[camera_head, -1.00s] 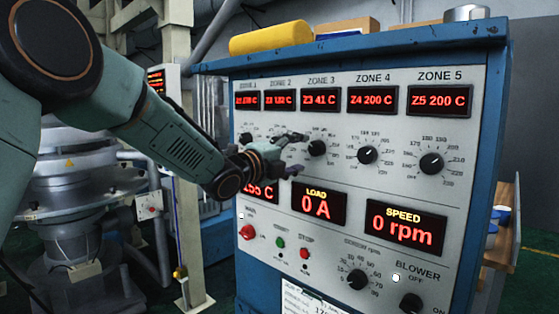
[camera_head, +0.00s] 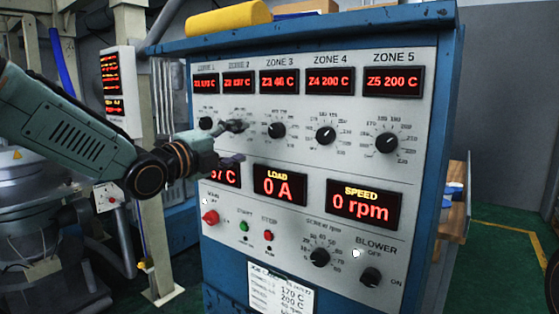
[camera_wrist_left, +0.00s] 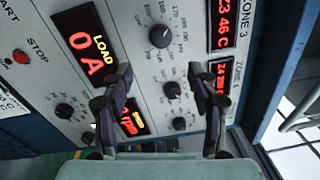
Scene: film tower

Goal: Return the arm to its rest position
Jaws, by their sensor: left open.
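My left gripper (camera_head: 238,143) is open and empty in front of the control panel (camera_head: 300,220), coming in from the left. Its upper finger lies left of the zone 3 knob (camera_head: 277,130), apart from it in the picture, and covers the zone 2 knob. My wrist partly covers the display left of the load display (camera_head: 279,186). In the left wrist view the two dark fingers (camera_wrist_left: 160,72) stand wide apart with nothing between them but the panel behind. My right gripper does not show.
The blue cabinet (camera_head: 443,130) has a yellow roll (camera_head: 228,18) on its top. A cream post (camera_head: 150,200) and machinery stand to the left. A wooden shelf (camera_head: 453,215) stands at the right, with green floor (camera_head: 495,275) beside it.

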